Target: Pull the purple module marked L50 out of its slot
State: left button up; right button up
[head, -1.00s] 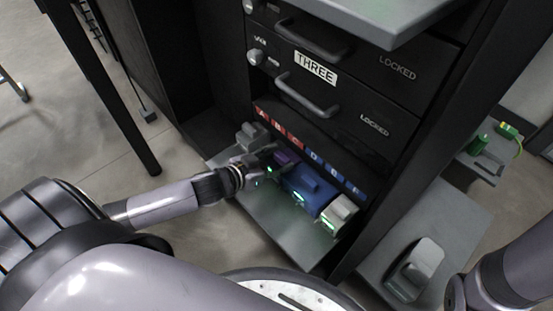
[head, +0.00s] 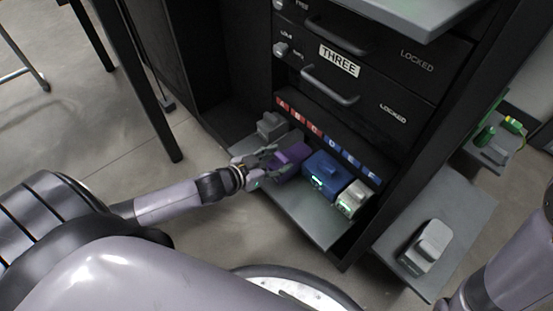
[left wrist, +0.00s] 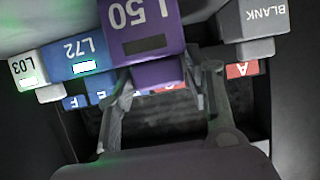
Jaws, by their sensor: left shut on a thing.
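The purple module (head: 290,155) stands out ahead of its row, toward my arm, on the left of the blue module. Its L50 mark shows upside down in the left wrist view, where the module (left wrist: 140,25) fills the top middle. My left gripper (head: 266,166) is shut on the purple module, its fingers on either side of the module's near part. In the left wrist view, the left gripper's fingers (left wrist: 165,85) show below the L50 label. Whether the module's back end is clear of the slot is hidden. My right gripper is out of view.
The blue L72 module (head: 327,172) and white L03 module (head: 352,200) sit to the right. A grey BLANK module (head: 271,126) sits to the left. The grey shelf (head: 310,215) has free room in front. Locked drawers (head: 375,85) rise above. A grey device (head: 428,243) lies on another shelf.

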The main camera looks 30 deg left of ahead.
pick_arm(q)
jog(key=o, duration=1.4)
jog(key=v, duration=1.2)
